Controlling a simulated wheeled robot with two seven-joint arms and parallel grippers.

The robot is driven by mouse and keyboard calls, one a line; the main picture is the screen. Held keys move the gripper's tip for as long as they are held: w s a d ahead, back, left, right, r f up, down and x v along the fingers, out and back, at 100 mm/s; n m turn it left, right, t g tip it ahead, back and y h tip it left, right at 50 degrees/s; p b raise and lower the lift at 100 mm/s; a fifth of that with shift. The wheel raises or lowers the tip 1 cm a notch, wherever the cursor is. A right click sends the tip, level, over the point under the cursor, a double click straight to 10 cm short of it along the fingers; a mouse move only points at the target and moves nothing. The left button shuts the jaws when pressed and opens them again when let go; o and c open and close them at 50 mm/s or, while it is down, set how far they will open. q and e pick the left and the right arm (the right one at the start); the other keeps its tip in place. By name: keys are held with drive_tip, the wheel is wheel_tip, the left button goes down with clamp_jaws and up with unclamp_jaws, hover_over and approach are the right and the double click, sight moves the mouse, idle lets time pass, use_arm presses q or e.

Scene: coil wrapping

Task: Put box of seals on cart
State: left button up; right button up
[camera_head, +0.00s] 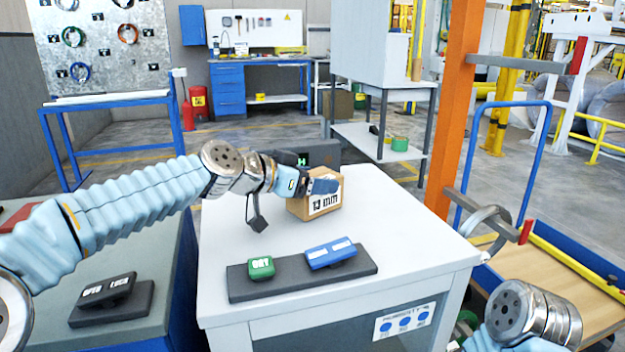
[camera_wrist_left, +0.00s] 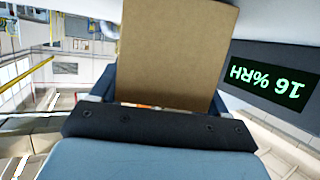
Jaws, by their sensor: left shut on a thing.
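The box of seals (camera_head: 298,209) is a brown cardboard box with a white label reading "13 mm". It is over the back part of the white cabinet top (camera_head: 410,235); I cannot tell whether it touches the surface. In the left wrist view the brown box (camera_wrist_left: 175,55) fills the space between the fingers of my left gripper (camera_wrist_left: 160,106). The cart (camera_head: 595,312), with a wooden deck and blue handle, stands at the right, partly hidden. My right arm shows at the bottom right, with its gripper out of view.
A dark panel with green "DRY" (camera_head: 261,267) and blue (camera_head: 330,253) blocks lies at the cabinet's front. A dark humidity display (camera_wrist_left: 275,80) is close beside the box. An orange post (camera_head: 455,110) rises between cabinet and cart. The cabinet's right side is clear.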

use_arm(q)
drive_tip(key=shift+f, duration=0.1)
drive_tip(key=o, duration=1.3)
drive_tip(key=shift+f, duration=0.1)
drive_tip(key=shift+c, duration=0.2)
drive_tip(key=o, duration=0.5)
drive_tip(key=shift+c, duration=0.2)
